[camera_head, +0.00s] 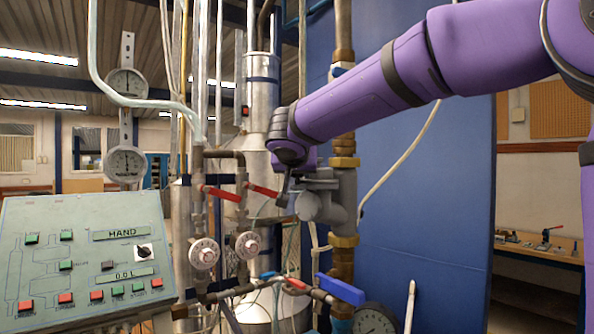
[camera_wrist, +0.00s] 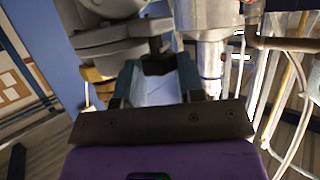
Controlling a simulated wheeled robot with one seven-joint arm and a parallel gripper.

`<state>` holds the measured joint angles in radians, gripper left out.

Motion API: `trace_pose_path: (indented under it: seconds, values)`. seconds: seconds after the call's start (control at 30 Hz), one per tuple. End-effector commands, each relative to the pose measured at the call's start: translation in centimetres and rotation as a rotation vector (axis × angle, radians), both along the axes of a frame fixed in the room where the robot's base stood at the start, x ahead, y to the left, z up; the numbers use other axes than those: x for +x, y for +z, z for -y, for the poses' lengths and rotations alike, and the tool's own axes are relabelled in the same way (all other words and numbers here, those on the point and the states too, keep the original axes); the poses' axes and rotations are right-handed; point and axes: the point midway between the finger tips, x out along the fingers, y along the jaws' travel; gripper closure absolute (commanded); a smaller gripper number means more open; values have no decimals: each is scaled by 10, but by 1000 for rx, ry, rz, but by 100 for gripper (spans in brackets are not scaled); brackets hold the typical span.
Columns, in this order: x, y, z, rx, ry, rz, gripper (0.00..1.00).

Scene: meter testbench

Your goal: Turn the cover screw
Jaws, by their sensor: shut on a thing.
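The grey meter body (camera_head: 325,198) sits on the brass-coloured pipe in the head view, with its rounded cover facing left. My gripper (camera_head: 286,192) is at the upper left side of this meter, pointing down. In the wrist view the meter (camera_wrist: 115,40) fills the upper left. There the two fingers of my gripper (camera_wrist: 158,72) stand on either side of a small dark piece, the cover screw (camera_wrist: 157,66), and are shut on it. Most of the screw is hidden by the fingers and the meter. I cannot tell how far it is turned.
Red valve levers (camera_head: 222,194) and two round dials lie just left of my gripper. A blue lever (camera_head: 340,290) is below the meter. A control panel (camera_head: 85,262) stands at the left. A blue wall panel (camera_head: 430,210) is behind the meter.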

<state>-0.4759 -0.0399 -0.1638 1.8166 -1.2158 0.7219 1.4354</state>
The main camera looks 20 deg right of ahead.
Motion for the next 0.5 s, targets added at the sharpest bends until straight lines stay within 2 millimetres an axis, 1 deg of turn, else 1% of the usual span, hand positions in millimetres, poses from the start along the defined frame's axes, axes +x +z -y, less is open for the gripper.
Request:
trace_pose_path:
  seconds: [0.17, 0.2, 0.3, 0.5]
  values:
    - [0, 0, -1, 1, 0, -1, 88]
    - [0, 0, 0, 1, 0, -1, 60]
    - [0, 0, 0, 1, 0, -1, 38]
    - [0, 0, 0, 0, -1, 0, 38]
